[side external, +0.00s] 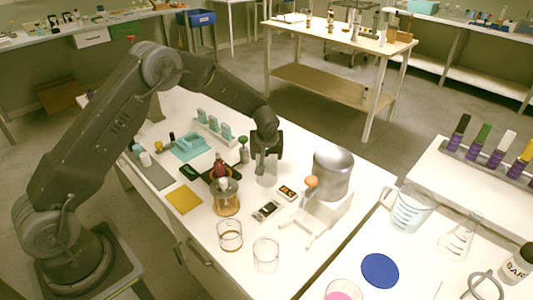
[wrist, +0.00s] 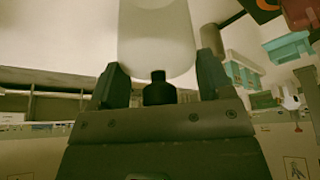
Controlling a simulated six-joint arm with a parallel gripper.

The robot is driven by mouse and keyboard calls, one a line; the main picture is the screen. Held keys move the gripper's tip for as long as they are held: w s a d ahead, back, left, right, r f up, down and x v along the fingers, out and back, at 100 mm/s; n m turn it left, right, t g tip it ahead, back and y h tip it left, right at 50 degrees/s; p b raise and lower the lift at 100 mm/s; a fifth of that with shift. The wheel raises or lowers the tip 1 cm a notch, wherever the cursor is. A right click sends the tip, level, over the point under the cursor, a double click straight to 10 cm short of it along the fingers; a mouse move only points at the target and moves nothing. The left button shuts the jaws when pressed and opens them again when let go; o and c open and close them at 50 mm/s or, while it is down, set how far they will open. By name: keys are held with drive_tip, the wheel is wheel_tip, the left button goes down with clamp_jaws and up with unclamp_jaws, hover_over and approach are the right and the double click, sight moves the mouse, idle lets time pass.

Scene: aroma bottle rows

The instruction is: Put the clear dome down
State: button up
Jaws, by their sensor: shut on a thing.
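My gripper (side external: 266,155) points down over the white bench and is shut on the clear dome (side external: 267,176). The dome hangs under the fingers, pale and see-through. I cannot tell whether its lower edge touches the bench. In the wrist view, the fingers of my gripper (wrist: 160,72) stand either side of the dome's black knob (wrist: 159,90), and the cloudy dome body (wrist: 157,40) extends beyond them. In the side view the knob is hidden by the gripper.
An amber-bottomed glass (side external: 227,200) stands left of the dome. A silver-topped machine (side external: 333,172) stands to the right, with small display boxes (side external: 267,210) in front. Two glass beakers (side external: 230,237) stand nearer the front edge. A rack of teal bottles (side external: 213,128) is behind left.

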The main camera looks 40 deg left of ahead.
drive_tip(key=shift+f, duration=0.1)
drive_tip(key=o, duration=1)
drive_tip(key=shift+o, duration=0.2)
drive_tip(key=s+d+r+m, duration=0.15)
drive_tip(key=s+r, duration=0.25)
drive_tip(key=r, duration=0.5)
drive_tip(key=s+d+r, duration=0.3)
drive_tip(key=s+r, duration=0.2)
drive_tip(key=r, duration=0.5)
drive_tip(key=s+d+r+m+t+h, duration=0.1)
drive_tip(key=s+r+m, duration=0.2)
drive_tip(key=s, duration=1)
drive_tip(key=s+d+r+m+t+h, duration=0.1)
drive_tip(key=s+d+r+m+h, duration=0.1)
drive_tip(key=s, duration=1.1)
drive_tip(key=shift+d+r+m, duration=0.3)
drive_tip(key=shift+r+m, duration=0.6)
drive_tip(key=shift+m, duration=0.35)
